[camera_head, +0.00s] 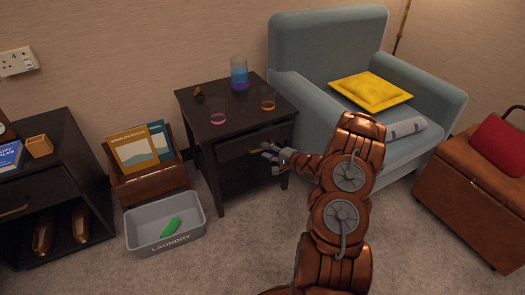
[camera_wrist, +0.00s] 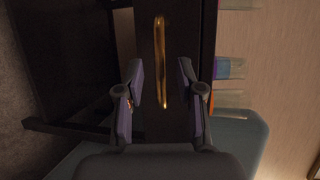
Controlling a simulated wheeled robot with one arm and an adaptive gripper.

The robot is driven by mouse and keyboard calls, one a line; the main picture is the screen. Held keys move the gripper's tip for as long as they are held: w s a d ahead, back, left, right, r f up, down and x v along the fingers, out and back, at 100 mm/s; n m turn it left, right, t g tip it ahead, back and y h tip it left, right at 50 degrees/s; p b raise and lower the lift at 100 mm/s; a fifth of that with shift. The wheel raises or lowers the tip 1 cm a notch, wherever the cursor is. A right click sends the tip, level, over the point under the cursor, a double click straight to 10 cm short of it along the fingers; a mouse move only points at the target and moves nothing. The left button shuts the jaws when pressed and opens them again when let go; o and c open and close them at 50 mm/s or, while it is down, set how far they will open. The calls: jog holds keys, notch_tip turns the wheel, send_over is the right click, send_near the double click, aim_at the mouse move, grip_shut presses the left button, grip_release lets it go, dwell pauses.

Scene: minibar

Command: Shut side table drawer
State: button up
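The dark side table (camera_head: 207,99) stands in the middle of the head view, in front of the wall and left of the armchair. Its drawer front (camera_head: 240,149) faces me, partly hidden by my gripper; I cannot tell how far out the drawer stands. My gripper (camera_head: 268,153) is in front of the drawer's right half. In the wrist view, the drawer front (camera_wrist: 181,25) carries a long brass handle (camera_wrist: 160,60). My gripper (camera_wrist: 161,92) is open there, its fingers apart on either side of the handle's lower end, with nothing held.
Glasses with coloured drinks, including a tall blue one (camera_head: 239,74), stand on the table. A grey laundry bin (camera_head: 143,242) holding a green item (camera_head: 171,228) and a book rack (camera_head: 150,187) are to the left. The blue armchair (camera_head: 310,40) is close on the right. Carpet in front is clear.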

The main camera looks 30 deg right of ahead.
jog(key=shift+x, duration=1.35)
jog(key=shift+c, duration=0.3)
grip_shut()
